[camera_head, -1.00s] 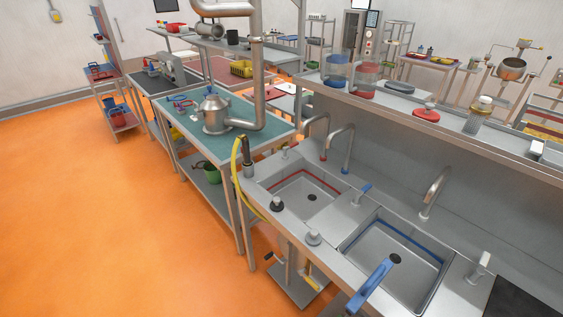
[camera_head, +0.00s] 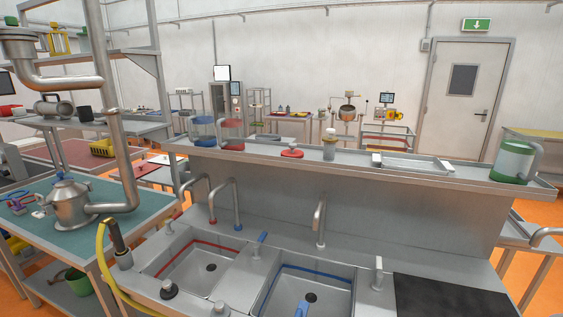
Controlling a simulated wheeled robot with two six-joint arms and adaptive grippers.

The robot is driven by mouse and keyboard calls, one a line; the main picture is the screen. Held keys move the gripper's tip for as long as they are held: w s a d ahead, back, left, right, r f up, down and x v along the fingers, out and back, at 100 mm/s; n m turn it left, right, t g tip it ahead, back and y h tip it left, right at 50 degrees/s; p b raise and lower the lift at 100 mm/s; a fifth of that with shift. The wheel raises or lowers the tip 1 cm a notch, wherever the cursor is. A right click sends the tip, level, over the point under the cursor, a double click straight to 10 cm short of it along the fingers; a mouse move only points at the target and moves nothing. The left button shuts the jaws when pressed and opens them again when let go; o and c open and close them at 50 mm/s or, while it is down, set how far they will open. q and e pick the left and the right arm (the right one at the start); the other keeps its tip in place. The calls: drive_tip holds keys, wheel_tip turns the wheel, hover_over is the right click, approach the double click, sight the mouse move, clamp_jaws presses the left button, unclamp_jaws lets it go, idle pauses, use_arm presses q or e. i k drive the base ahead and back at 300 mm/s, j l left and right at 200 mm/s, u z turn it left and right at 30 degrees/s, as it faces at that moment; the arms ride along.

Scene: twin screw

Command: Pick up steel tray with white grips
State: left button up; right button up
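The steel tray (camera_head: 412,169) is a shallow, rectangular metal tray with a white grip at each short end. It lies on the raised steel shelf above the sinks, right of the middle of the head view. Its left white grip (camera_head: 377,159) and right white grip (camera_head: 447,167) both show, and nothing covers the tray. Neither my left nor my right gripper is in view.
A clear bottle (camera_head: 329,146) and a red-lidded item (camera_head: 292,153) stand left of the tray; a green-based jug (camera_head: 513,162) stands to its right. Below are two sinks, taps including one (camera_head: 320,222), and a black mat (camera_head: 450,298).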

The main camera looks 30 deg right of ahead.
sight(389, 160)
drive_tip(key=z, duration=1.85)
drive_tip(key=j, duration=1.75)
drive_tip(key=i+z, duration=0.05)
drive_tip(key=i, duration=0.05)
